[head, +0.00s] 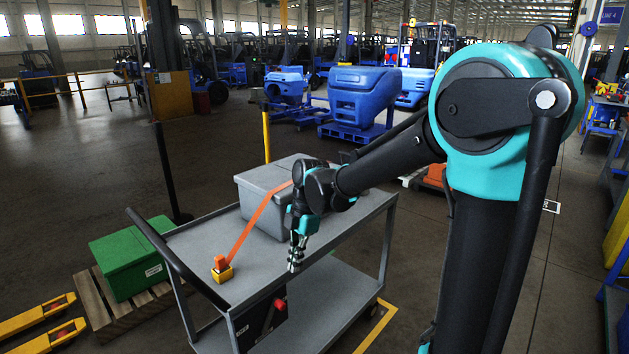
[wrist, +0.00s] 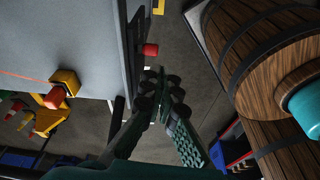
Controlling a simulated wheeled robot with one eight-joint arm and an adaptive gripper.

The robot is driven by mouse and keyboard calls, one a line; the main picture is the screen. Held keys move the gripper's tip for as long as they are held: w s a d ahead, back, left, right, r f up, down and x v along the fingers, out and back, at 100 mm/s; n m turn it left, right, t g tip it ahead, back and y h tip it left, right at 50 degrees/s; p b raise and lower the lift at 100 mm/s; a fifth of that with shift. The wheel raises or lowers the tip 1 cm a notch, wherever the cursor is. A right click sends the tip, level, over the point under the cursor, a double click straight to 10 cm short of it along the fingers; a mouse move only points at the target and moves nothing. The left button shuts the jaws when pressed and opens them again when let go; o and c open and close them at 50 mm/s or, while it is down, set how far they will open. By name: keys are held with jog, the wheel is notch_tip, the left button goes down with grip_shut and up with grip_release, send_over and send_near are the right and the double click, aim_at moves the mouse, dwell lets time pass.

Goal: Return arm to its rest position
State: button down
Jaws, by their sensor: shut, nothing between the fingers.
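My gripper (head: 296,262) hangs fingers down in the head view, in front of the grey box on the cart and over the cart's top near its near edge. Its black fingers are closed and hold nothing; they also show in the wrist view (wrist: 166,90). My arm is bent at a large teal joint at the right of the head view and reaches down and left to the cart.
The grey cart (head: 190,243) carries a grey box (head: 262,205) with an orange strap (head: 258,222) running to a yellow-and-orange block (head: 222,272). A green box (head: 128,262) sits on a pallet at left. Wooden barrels (wrist: 268,50) fill the wrist view's right.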

jog(key=s+d+f+m+t, duration=0.2)
jog(key=d+m, duration=0.6)
jog(key=s+d+f+m+t+h, duration=0.1)
jog(key=s+d+f+m+t, duration=0.1)
jog(key=d+m, duration=0.7)
jog(key=s+d+f+m+t+h, duration=0.1)
jog(key=s+d+f+m, duration=0.3)
jog(key=d+m, duration=0.5)
jog(key=shift+s+d+f+t, duration=0.15)
jog(key=shift+s+d+t, duration=0.1)
jog(key=shift+t, duration=0.35)
